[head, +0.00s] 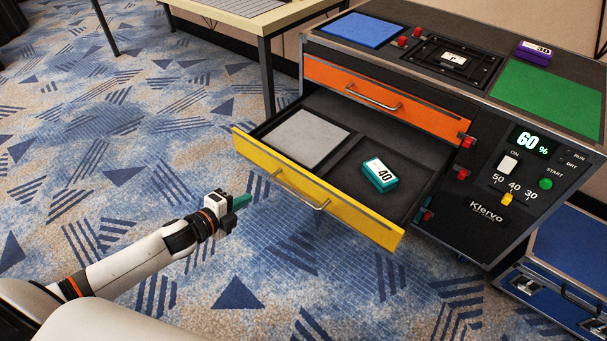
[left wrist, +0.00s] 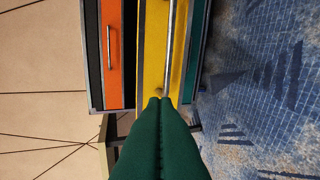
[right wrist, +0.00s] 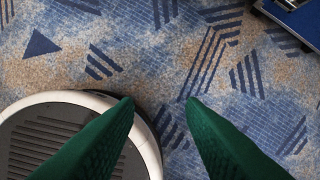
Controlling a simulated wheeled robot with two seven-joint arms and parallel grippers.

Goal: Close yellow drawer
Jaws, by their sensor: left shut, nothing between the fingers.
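The yellow drawer (head: 313,203) is pulled well out of the dark cabinet in the head view. It has a silver bar handle and holds a grey pad and a teal block marked 40 (head: 380,174). My left gripper (head: 243,201) is shut and empty, in front of the drawer's left part; a gap to the front shows. In the left wrist view its green fingertips (left wrist: 160,101) point at the yellow drawer front (left wrist: 153,50) near the handle. My right gripper (right wrist: 160,100) shows only in its wrist view, open and empty above the carpet.
The orange drawer (head: 388,101) above appears shut. The cabinet carries a control panel (head: 525,175) on its right and a purple block (head: 534,52) on top. A blue case (head: 560,270) stands on the floor at right. A table (head: 265,20) stands behind. Carpet at left is clear.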

